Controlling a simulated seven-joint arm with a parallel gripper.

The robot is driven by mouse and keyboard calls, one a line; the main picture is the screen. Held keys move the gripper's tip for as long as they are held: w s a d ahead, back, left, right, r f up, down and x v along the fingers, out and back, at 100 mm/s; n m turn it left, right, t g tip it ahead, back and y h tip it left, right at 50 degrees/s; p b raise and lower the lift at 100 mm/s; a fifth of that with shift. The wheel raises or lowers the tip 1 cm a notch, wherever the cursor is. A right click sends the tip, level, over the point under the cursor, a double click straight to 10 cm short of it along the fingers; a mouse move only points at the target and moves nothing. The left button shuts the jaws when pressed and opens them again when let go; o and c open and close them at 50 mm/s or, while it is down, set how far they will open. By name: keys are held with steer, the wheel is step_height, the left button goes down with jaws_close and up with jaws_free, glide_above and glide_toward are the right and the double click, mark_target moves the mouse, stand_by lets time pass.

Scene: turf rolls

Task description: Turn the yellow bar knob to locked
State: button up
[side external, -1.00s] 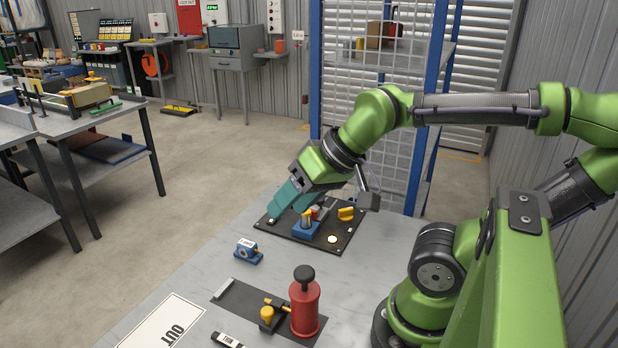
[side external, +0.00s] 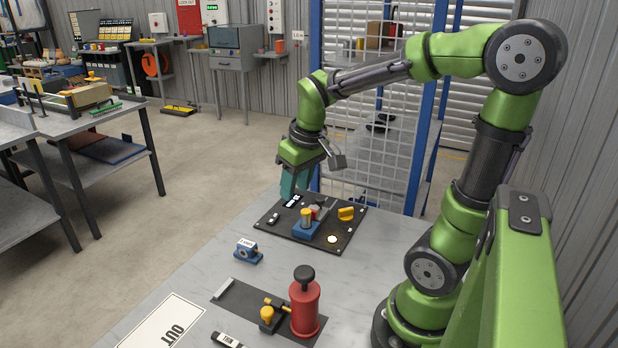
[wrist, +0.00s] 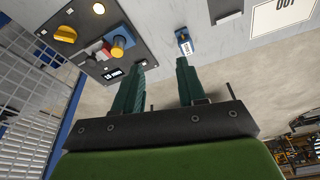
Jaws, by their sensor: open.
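The yellow bar knob (side external: 346,213) stands on the right part of a black panel (side external: 273,233). It also shows at the upper left of the wrist view (wrist: 65,33), on the panel's face. I cannot read any lock marking beside it. My gripper (side external: 290,196) is at the panel's far left side, with its teal fingers pointing down, apart from the knob. In the wrist view my gripper (wrist: 159,68) has its fingers spread with nothing between them.
A blue block with a yellow cylinder (side external: 306,215) sits on the panel between my gripper and the knob. A round pale button (side external: 332,239) is near the front corner. A small blue block (side external: 248,251) and a red bottle (side external: 305,304) stand nearer. A mesh rack (side external: 365,150) rises behind.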

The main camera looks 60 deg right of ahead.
steer(key=w+d+f+n+g+h, duration=0.1)
steer(key=d+f+n+g, duration=0.15)
steer(key=d, duration=0.35)
steer(key=w+d+f+n+g+h, duration=0.1)
steer(key=d+f+n+g, duration=0.15)
steer(key=d, duration=0.45)
steer(key=n+g, duration=0.1)
steer(key=n, duration=0.6)
glide_toward(346, 209)
steer(key=shift+h, duration=0.3)
steer(key=x, duration=0.8)
steer(key=shift+a+f, duration=0.1)
steer(key=shift+f, duration=0.35)
jaws_close()
